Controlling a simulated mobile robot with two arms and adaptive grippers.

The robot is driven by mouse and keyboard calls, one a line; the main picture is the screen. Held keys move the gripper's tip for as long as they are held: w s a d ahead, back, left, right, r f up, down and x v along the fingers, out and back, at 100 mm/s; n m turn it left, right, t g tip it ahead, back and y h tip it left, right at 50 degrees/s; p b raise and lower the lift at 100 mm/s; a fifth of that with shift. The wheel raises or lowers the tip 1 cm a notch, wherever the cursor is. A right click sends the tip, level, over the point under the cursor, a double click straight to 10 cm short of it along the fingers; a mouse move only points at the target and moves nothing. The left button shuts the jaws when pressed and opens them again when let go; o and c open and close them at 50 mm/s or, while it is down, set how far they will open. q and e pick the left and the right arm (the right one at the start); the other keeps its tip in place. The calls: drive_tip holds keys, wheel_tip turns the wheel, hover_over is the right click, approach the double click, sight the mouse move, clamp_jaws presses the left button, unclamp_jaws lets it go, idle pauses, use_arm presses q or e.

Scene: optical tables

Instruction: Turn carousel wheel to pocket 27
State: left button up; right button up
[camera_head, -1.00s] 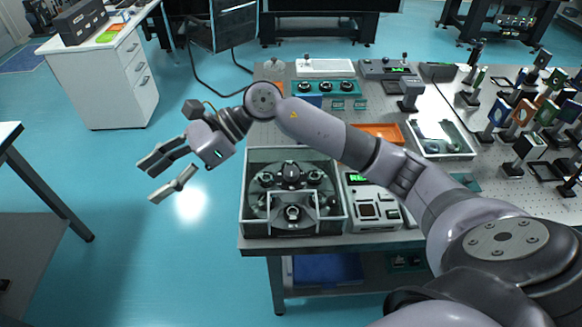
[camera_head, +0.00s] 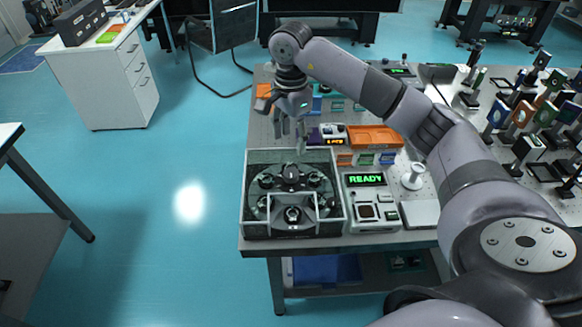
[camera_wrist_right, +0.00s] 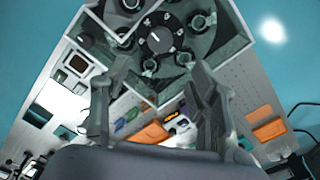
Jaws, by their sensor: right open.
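The carousel wheel (camera_head: 273,202) is a dark round wheel with several pockets and a central knob (camera_head: 291,174), inside a clear-walled box (camera_head: 243,215) on the near left corner of the optical table. The wheel also shows at the top of the right wrist view (camera_wrist_right: 178,68), with a white mark on its hub. My right gripper (camera_head: 290,137) is open and empty, above the table just behind the box. In the right wrist view its two fingers (camera_wrist_right: 150,85) are spread apart, pointing at the wheel. The pocket numbers are too small to read. My left gripper is not in view.
A control panel (camera_head: 361,220) with a green READY display (camera_head: 367,179) stands right of the box. An orange tray (camera_head: 375,137) and a small device with an orange display (camera_head: 333,133) lie behind. Several optic mounts (camera_head: 527,150) crowd the right side. The floor at left is clear.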

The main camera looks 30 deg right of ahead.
sight(291, 172)
wheel_tip(291, 172, down, 12)
drive_tip(key=p, duration=0.3)
drive_tip(key=shift+r, duration=0.2)
clamp_jaws()
idle(0.5)
